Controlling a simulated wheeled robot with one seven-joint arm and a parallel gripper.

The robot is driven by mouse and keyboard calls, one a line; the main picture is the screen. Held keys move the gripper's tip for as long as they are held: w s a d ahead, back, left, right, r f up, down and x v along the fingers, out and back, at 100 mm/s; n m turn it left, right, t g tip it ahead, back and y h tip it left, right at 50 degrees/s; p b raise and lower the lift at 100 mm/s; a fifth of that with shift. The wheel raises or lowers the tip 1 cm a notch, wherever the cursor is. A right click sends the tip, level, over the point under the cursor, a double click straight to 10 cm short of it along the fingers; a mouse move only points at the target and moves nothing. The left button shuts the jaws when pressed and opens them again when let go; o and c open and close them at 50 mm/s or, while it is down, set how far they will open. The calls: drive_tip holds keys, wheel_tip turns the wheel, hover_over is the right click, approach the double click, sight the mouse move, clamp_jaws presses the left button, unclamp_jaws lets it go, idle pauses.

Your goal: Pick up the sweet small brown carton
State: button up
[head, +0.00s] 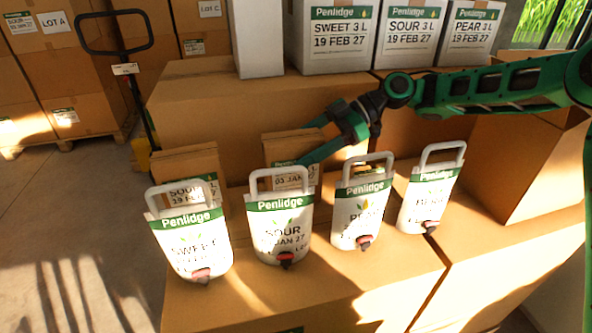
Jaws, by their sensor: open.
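The left carton (185,160) has a label that reads SOUR, 19 FEB, partly covered by a pouch handle. The middle carton (282,148) has a green-topped label with 03 JAN; its flavour word is not readable. My gripper (303,146) comes in from the right at the middle carton. Its green fingers are apart, one near the carton's top and one across its front by the label. Whether they touch it I cannot tell.
White pouches marked SWEET (192,240), SOUR (280,228), PEAR (358,212) and another (428,200) stand close in front. Large white cartons, one marked SWEET 3 L (331,40), stand on a higher box (200,100) behind. A pallet jack handle (117,50) is at left.

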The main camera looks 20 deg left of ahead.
drive_tip(key=x, duration=0.2)
drive_tip(key=shift+s+a+f, duration=0.15)
drive_tip(key=shift+a, duration=0.05)
clamp_jaws()
drive_tip(key=shift+r, duration=0.25)
